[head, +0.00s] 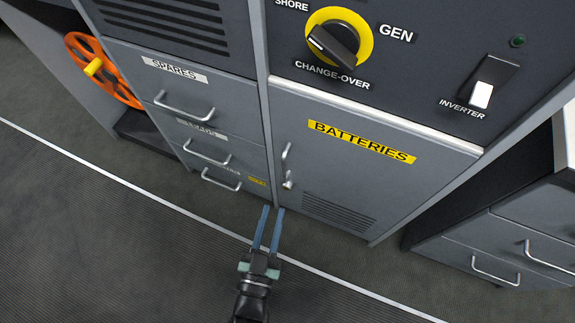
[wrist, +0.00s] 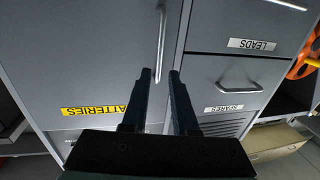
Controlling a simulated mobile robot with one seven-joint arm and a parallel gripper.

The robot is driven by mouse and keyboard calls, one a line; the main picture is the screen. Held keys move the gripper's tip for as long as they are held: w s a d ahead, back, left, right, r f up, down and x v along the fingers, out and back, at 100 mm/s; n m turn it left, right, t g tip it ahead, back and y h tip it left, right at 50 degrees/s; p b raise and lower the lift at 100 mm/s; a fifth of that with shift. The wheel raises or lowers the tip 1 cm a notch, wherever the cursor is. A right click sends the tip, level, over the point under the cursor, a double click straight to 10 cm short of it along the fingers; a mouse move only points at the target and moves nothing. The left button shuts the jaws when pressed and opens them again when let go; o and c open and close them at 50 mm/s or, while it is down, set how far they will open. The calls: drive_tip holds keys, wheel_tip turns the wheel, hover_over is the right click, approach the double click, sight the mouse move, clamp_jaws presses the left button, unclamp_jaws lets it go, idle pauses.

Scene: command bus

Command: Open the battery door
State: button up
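The grey battery door (head: 420,160), with a yellow BATTERIES label (head: 361,142), is shut flush in its cabinet. Its upright metal handle (head: 287,163) is near the door's left edge. My gripper (head: 272,209) is open and empty, in front of and below the handle in the head view. In the wrist view, which shows the labels upside down, the handle (wrist: 161,35) lies beyond the gap between my fingertips (wrist: 160,74). I see no contact. The door (wrist: 90,60) fills the left there.
Drawers with handles, one labelled SPARES (head: 174,70), stand left of the door. An orange handwheel (head: 110,86) is farther left. The change-over switch (head: 333,43) and inverter switch (head: 481,94) are above. Another drawer unit (head: 500,248) stands at right. The floor in front is clear.

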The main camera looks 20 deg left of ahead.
sight(283, 172)
drive_tip(key=w+b, duration=0.1)
drive_tip(key=w, duration=0.3)
drive_tip(key=w+a+b, duration=0.1)
drive_tip(key=w, duration=0.3)
drive_tip(key=w+a+b, duration=0.1)
drive_tip(key=w, duration=0.3)
drive_tip(key=shift+r, duration=0.1)
drive_tip(key=shift+s, duration=0.1)
clamp_jaws()
idle(0.9)
